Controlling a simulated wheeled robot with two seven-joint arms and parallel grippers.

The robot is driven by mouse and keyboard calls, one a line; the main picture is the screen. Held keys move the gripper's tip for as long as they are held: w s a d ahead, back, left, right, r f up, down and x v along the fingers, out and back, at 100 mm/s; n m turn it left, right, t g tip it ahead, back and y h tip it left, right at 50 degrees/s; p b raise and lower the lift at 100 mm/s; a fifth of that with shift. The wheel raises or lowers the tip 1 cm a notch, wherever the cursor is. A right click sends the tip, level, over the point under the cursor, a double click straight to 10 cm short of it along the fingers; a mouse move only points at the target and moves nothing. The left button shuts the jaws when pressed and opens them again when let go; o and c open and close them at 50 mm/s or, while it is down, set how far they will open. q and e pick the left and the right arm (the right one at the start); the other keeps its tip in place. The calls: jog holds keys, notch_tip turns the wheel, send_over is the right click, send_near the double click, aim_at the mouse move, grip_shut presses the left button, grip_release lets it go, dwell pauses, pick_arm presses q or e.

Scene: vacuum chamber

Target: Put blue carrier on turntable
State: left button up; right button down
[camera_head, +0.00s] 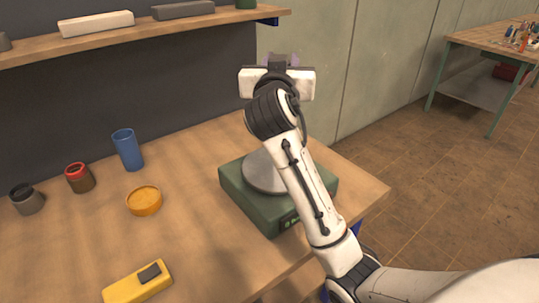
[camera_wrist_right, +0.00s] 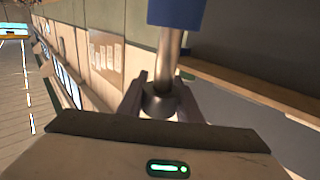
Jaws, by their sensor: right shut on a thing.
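The turntable, a green box with a round grey plate (camera_head: 263,174), stands at the right end of the wooden table. My right arm crosses in front of it and hides part of the plate and box. My right gripper (camera_head: 279,62) is raised above and behind the turntable. In the right wrist view its fingers (camera_wrist_right: 161,98) are shut on the grey stem of the blue carrier, whose blue part (camera_wrist_right: 177,12) is cut off by the top edge. In the head view the carrier is mostly hidden by the gripper. My left gripper is not in view.
On the table stand a blue cup (camera_head: 127,150), a red-rimmed brown jar (camera_head: 80,178), a dark grey jar (camera_head: 27,199), an orange dish (camera_head: 144,201) and a yellow device (camera_head: 139,284). A shelf (camera_head: 160,38) runs above the back. The table middle is clear.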

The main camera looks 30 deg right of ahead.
notch_tip(320, 180, down, 9)
jog(key=w, duration=0.1)
jog(key=shift+d, duration=0.3)
jog(key=shift+f, duration=0.1)
jog(key=shift+f, duration=0.15)
jog(key=c, duration=1.6)
grip_release()
jog(key=o, duration=0.3)
